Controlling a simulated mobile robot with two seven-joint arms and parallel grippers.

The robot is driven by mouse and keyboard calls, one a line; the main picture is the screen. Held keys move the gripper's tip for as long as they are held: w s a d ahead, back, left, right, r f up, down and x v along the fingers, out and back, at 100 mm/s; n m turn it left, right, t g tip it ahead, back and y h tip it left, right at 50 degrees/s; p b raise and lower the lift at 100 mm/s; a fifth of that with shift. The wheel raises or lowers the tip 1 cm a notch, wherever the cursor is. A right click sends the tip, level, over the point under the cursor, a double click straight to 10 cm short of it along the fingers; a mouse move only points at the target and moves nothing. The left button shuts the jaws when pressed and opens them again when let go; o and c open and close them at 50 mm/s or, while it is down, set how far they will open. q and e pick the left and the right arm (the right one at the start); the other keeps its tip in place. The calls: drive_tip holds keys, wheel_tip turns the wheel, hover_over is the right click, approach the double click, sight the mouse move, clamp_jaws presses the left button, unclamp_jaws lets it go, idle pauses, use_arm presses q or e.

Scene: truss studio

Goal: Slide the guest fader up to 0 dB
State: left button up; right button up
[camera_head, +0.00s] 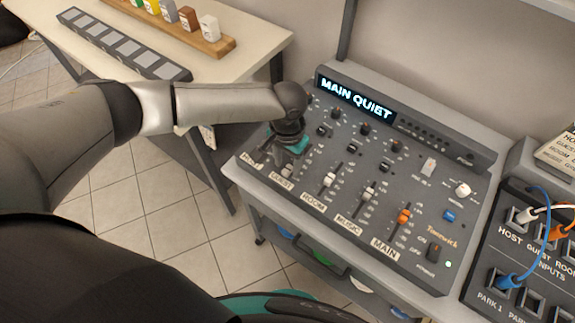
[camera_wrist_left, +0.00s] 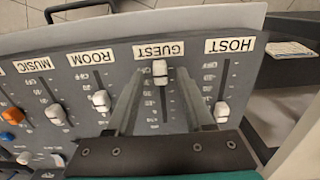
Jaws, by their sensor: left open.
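The guest fader (camera_wrist_left: 160,72) has a white cap that sits near the label end of its slot, beside the GUEST label (camera_wrist_left: 158,50), in the left wrist view. My left gripper (camera_wrist_left: 161,76) is open, with one finger on each side of the cap; I cannot tell whether either finger touches it. In the head view my left gripper (camera_head: 288,148) points down over the left part of the mixer (camera_head: 330,240) and hides much of the guest slot. My right gripper is not in view.
Neighbouring faders are host (camera_wrist_left: 221,111), room (camera_wrist_left: 101,101) and music (camera_wrist_left: 56,114), plus the orange main fader (camera_head: 404,216). The display (camera_head: 355,98) reads MAIN QUIET. A patch panel (camera_head: 500,240) with cables stands at right. A table (camera_head: 250,40) with coloured blocks is at back left.

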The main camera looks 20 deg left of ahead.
use_arm(q)
drive_tip(key=shift+f, duration=0.45)
clamp_jaws()
idle(1.2)
